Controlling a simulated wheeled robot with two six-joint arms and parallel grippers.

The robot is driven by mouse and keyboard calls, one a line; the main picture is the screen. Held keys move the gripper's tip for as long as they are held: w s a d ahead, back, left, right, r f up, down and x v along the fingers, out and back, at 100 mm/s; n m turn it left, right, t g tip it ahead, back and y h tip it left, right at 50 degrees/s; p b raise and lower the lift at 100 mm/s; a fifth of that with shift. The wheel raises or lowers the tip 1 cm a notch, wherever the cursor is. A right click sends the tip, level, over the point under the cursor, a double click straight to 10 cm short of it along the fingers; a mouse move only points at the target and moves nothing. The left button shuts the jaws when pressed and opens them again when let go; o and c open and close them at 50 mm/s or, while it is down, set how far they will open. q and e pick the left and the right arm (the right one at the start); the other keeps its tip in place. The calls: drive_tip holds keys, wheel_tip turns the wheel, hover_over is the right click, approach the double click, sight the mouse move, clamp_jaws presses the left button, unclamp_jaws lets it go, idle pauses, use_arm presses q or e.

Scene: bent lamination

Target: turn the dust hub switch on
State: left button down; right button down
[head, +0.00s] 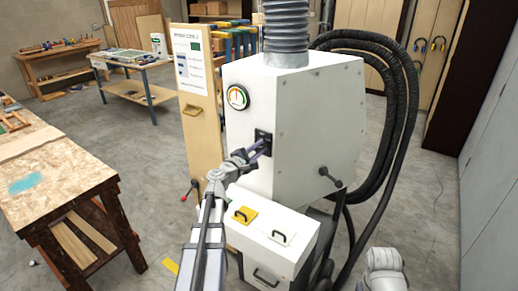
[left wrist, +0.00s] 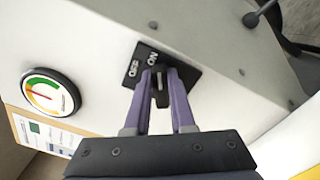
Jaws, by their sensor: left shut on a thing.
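The dust hub (head: 296,110) is a large white cabinet in the middle of the head view. Its switch is on a black plate (head: 262,137) on the left face, below a round gauge. In the left wrist view the switch plate (left wrist: 139,72) carries the words ON and OFF, and the purple fingers of my left gripper (left wrist: 160,82) reach it. The left gripper (head: 259,148) is shut on the small dark switch lever (left wrist: 160,91) between its fingertips. The lever's exact position is partly hidden by the fingers. My right gripper is out of view; part of my right arm shows at the lower right.
A round gauge (head: 237,97) sits above the switch. A white box with a yellow handle plate (head: 244,214) juts out below. Black hoses (head: 397,110) loop at the right. A workbench (head: 60,165) stands at the left, with open floor between.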

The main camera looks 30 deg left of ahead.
use_arm(q)
drive_tip(key=shift+m, duration=0.3)
drive_tip(key=c, duration=0.8)
unclamp_jaws()
drive_tip(key=shift+o, duration=0.2)
drive_tip(key=s, duration=0.8)
drive_tip(key=shift+a, duration=0.25)
drive_tip(key=shift+w, duration=0.1)
drive_tip(key=s+d+f+m+g+h, duration=0.15)
drive_tip(key=d+f+m+g, duration=0.3)
drive_tip(key=d, duration=0.55)
drive_tip(key=s+d+f+m+g+h, duration=0.1)
drive_tip(key=d+f+m+g+h, duration=0.2)
drive_tip(key=d+f+m, duration=0.5)
drive_tip(key=s+d+f+m+g+h, duration=0.1)
drive_tip(key=d+m+g+h, duration=0.15)
drive_tip(key=d, duration=0.95)
drive_tip(key=s+d+f+m+g+y, duration=0.3)
drive_tip(key=s+f+m+g+y, duration=0.1)
drive_tip(key=s, duration=0.4)
drive_tip(key=s+d+f+m+g+y, duration=0.3)
drive_tip(key=s+f+m+g+y, duration=0.1)
drive_tip(key=s+m, duration=0.3)
drive_tip(key=shift+s+d+f+m+y, duration=0.2)
drive_tip(key=shift+s+m+y, duration=0.1)
drive_tip(key=shift+s+y, duration=0.4)
